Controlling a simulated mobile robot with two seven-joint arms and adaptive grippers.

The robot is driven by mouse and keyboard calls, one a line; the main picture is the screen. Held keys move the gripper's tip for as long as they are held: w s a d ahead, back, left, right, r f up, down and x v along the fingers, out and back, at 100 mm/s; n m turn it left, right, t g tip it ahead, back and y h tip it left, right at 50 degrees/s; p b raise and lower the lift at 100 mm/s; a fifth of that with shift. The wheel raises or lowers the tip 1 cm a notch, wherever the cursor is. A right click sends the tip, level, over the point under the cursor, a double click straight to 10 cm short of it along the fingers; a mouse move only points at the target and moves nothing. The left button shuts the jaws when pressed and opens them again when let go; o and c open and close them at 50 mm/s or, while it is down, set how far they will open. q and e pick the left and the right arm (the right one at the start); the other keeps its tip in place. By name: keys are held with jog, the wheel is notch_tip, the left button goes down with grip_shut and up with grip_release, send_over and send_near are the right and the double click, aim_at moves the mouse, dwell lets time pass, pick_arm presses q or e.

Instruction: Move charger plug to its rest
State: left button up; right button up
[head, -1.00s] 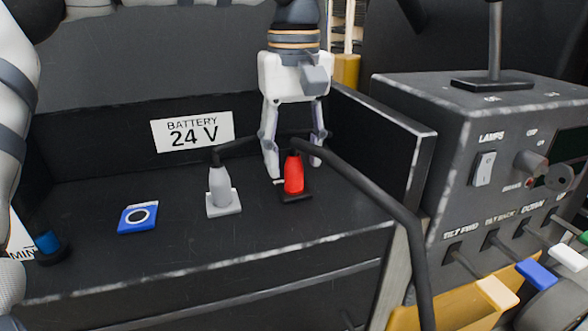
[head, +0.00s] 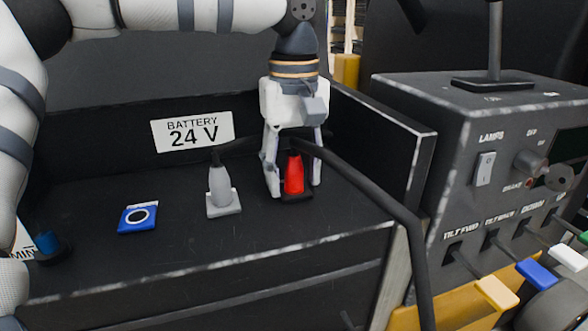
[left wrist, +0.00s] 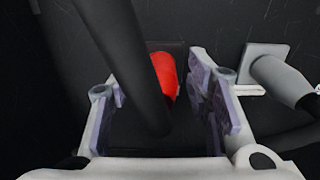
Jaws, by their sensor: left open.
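A red plug (head: 294,175) with a black cable stands upright on a small dark base on the black battery top; I take it for the charger plug. A grey plug (head: 219,183), also cabled, stands on a pale square base to its left. I cannot tell which spot is the rest. My left gripper (head: 294,188) points down, open, with a finger on either side of the red plug. In the left wrist view the red plug (left wrist: 165,75) lies between the fingers, apart from both, partly hidden by the cable. My right gripper is not in view.
A blue square with a white ring (head: 138,217) lies left of the grey plug. A "BATTERY 24 V" label (head: 193,131) is on the back wall. The cable (head: 375,190) runs right, over the edge. A control box (head: 475,120) with levers stands at right.

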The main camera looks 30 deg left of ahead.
aim_at(294, 142)
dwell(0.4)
pick_arm(q)
grip_shut()
jog(key=shift+r, duration=3)
jog(key=shift+r, duration=3)
